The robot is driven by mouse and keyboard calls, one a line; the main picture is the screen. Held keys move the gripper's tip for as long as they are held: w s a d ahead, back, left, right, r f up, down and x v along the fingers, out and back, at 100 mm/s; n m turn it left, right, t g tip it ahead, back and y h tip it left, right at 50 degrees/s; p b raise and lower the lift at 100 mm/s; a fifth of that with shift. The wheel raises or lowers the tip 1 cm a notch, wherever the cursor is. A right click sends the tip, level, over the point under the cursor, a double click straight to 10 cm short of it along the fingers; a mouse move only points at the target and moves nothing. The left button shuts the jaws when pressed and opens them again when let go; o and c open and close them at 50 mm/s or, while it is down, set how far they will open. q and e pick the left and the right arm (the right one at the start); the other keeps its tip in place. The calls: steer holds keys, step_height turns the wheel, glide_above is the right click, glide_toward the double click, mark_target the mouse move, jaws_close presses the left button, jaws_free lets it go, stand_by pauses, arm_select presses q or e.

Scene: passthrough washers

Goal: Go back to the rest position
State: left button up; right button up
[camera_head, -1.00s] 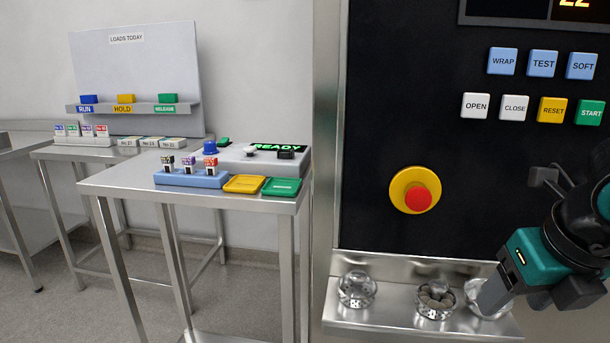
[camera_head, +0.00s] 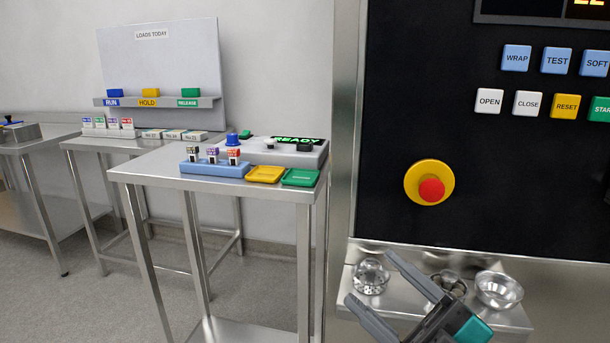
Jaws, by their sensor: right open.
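My right gripper (camera_head: 378,287) shows at the bottom right in the head view, with a teal and dark grey body. Its two grey fingers are spread wide and point up and left. A clear glass bowl (camera_head: 371,275) stands on the shelf just beyond the fingers. A darker bowl (camera_head: 449,282) is partly hidden behind the upper finger. An open, empty-looking bowl (camera_head: 498,289) stands to its right. My left gripper is not in view.
The black panel (camera_head: 420,110) carries label buttons and a red emergency knob (camera_head: 431,190) on yellow. A steel table (camera_head: 150,172) at the left holds a blue rack (camera_head: 215,169), a yellow tray (camera_head: 265,174), a green tray (camera_head: 300,177) and a READY box (camera_head: 282,152). Floor is open at lower left.

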steer(key=w+d+f+m+t+h, duration=0.1)
steer(key=d+f+m+t+h, duration=0.15)
steer(key=f+m+h, duration=0.55)
steer(key=w+d+f+m+t+h, duration=0.1)
steer(key=d+f+m+h, duration=0.2)
steer(key=f+m+h, duration=0.45)
steer(key=s+f+m+g, duration=0.2)
steer(key=s+f+g, duration=0.15)
steer(key=f, duration=0.45)
steer(key=s+f+m+g, duration=0.25)
steer(key=s+f, duration=0.25)
steer(key=f, duration=0.4)
arm_select(q)
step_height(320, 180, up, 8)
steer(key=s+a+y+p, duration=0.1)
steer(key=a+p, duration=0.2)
steer(key=p, duration=1)
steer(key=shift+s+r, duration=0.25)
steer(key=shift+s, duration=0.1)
arm_select(e)
step_height(320, 180, up, 9)
steer(key=s+d+h, duration=0.1)
steer(key=d+h, duration=0.1)
steer(key=d, duration=0.1)
steer(key=shift+s+n, duration=0.3)
steer(key=shift+s, duration=0.05)
